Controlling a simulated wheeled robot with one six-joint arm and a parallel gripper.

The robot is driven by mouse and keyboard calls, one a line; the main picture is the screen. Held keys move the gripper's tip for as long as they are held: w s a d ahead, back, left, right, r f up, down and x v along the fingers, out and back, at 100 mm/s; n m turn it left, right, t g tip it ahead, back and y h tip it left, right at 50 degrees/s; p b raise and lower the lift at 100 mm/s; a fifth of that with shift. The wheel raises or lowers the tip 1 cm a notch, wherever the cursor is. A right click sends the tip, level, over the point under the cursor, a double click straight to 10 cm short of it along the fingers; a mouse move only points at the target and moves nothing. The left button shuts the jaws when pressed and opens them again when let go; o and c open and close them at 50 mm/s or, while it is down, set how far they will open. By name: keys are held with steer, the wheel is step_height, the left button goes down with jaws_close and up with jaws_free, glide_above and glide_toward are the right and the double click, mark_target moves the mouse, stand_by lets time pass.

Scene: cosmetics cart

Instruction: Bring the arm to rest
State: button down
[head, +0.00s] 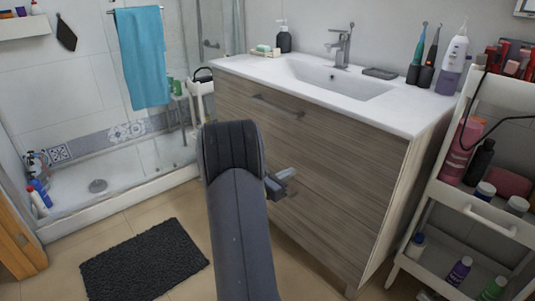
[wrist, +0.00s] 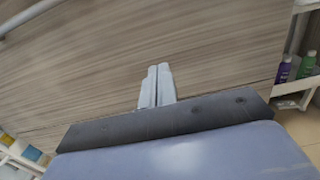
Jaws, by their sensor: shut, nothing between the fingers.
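My arm reaches forward from the bottom of the head view, with its dark grey link in the middle of the picture. My gripper (head: 288,178) shows just right of that link, in front of the wooden vanity cabinet (head: 335,170). In the wrist view my gripper's two pale fingers (wrist: 157,72) lie side by side, shut with nothing between them. The cabinet's wood-grain front (wrist: 215,45) fills most of the wrist view behind the fingers. I cannot tell how far the fingertips are from it.
A white cart (head: 431,188) with bottles stands at the right, close to the cabinet. A black mat (head: 146,262) lies on the tiled floor at the left. A shower with a blue towel (head: 143,57) is behind it. The sink counter (head: 420,112) is above my gripper.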

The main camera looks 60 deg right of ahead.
mark_target(321, 154)
stand_by(0.3)
steer(key=b+x, duration=0.1)
steer(key=x, duration=1.2)
steer(key=shift+s+d+b, duration=0.1)
steer(key=shift+d+b, duration=0.1)
steer(key=shift+b, duration=0.2)
